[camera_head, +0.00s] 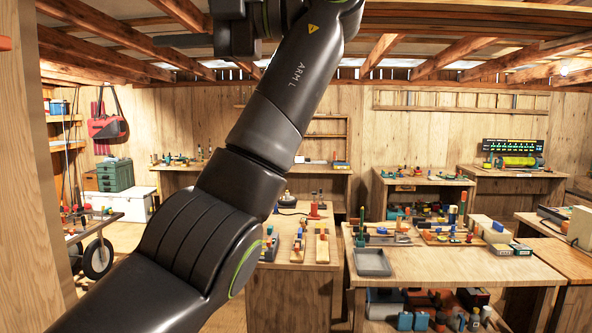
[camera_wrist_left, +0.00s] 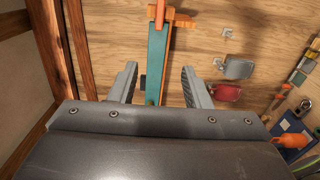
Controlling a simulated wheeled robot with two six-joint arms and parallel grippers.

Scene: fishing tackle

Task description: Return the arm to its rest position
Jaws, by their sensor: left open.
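My left arm (camera_head: 285,95) rises from the bottom left of the head view and bends near the top, held high above the tables. At the top of that view, the dark wrist part of my left gripper (camera_head: 235,30) points left, partly cut off by the frame. In the left wrist view my left gripper (camera_wrist_left: 159,84) has its two grey fingers spread apart with nothing held between them. A teal bar with an orange end (camera_wrist_left: 157,55) shows beyond the fingers against a wooden surface; I cannot tell its exact distance. My right gripper is in neither view.
Workbenches with small tackle stand ahead, with a grey tray (camera_head: 372,263) on the near one. A wooden post (camera_head: 35,150) stands close on the left, and roof beams (camera_head: 480,55) run overhead. A red tag-like item (camera_wrist_left: 226,92) and padlock (camera_wrist_left: 303,106) show in the wrist view.

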